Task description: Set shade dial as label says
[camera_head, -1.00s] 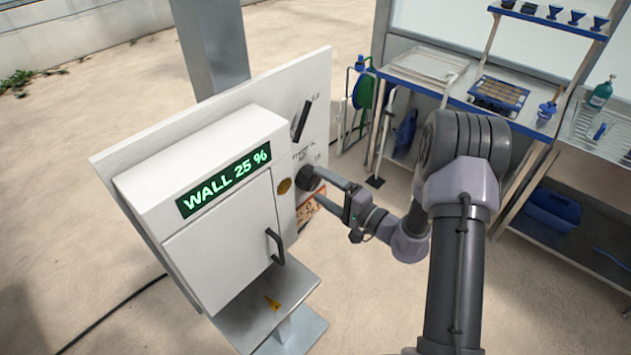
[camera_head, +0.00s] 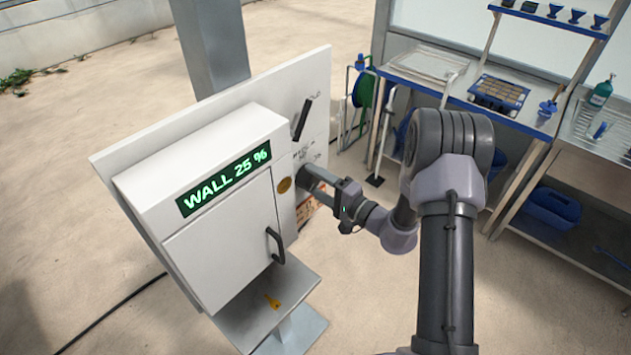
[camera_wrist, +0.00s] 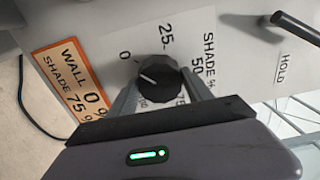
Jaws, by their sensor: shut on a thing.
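The shade dial (camera_wrist: 158,72) is a round black knob on the white panel, with 0, 25, 50 and 75 printed around it. A small pale mark shows on the left part of its face; the exact value it points to is hard to tell. My gripper (camera_wrist: 157,85) has one finger on each side of the knob and is shut on it. In the head view my gripper (camera_head: 308,180) reaches the panel and mostly hides the dial. The orange-edged label (camera_wrist: 72,80) reads WALL 0 %, SHADE 75 %; it also shows partly below my gripper in the head view (camera_head: 306,211).
A white box with a green display (camera_head: 225,180) reading WALL 25 % juts out left of the dial. Its door has a dark handle (camera_head: 275,245). A black lever (camera_head: 301,120) sits above the dial, near HOLD (camera_wrist: 284,70). Benches (camera_head: 440,75) stand at right.

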